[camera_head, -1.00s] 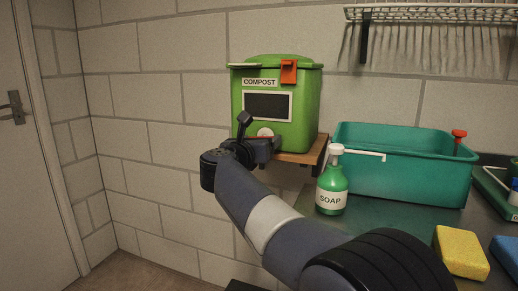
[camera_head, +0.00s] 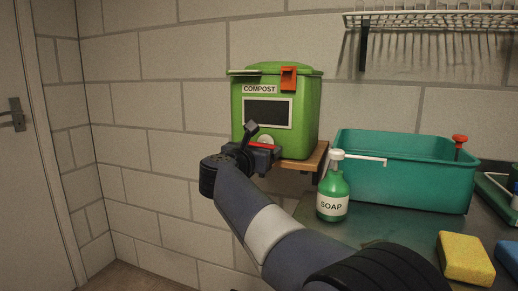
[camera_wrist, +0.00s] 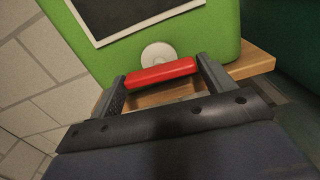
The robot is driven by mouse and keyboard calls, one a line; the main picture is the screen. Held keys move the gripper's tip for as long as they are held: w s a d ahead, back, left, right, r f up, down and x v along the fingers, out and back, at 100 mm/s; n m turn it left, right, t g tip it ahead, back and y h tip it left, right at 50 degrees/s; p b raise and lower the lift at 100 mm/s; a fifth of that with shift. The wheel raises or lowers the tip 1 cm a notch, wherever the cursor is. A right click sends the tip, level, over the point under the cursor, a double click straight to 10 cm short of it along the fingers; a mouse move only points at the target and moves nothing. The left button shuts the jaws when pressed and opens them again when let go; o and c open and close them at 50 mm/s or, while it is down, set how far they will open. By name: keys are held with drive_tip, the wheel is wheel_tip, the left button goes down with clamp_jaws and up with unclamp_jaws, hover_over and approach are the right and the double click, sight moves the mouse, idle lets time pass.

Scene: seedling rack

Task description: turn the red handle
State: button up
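The red handle (camera_wrist: 160,74) is a short red bar below a round white hub (camera_wrist: 159,55) on the front of the green compost bin (camera_head: 305,125). In the wrist view it lies nearly crosswise, its right end slightly higher. My gripper (camera_wrist: 162,86) is open, with one finger by each end of the bar; I cannot tell whether the fingers touch it. In the head view the handle (camera_head: 264,145) shows as a thin red strip at my gripper (camera_head: 262,156), which partly hides it.
The bin stands on a wooden shelf (camera_head: 314,158). An orange-red latch (camera_head: 288,78) is on its upper front. To the right are a soap bottle (camera_head: 332,188), a teal basin (camera_head: 405,180) with a red knob (camera_head: 460,140), and a yellow sponge (camera_head: 466,258). Open floor lies left.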

drive_tip(key=o, duration=0.3)
drive_tip(key=shift+r, duration=0.1)
drive_tip(key=shift+o, duration=0.2)
drive_tip(key=p+v, duration=0.1)
drive_tip(key=v, duration=1)
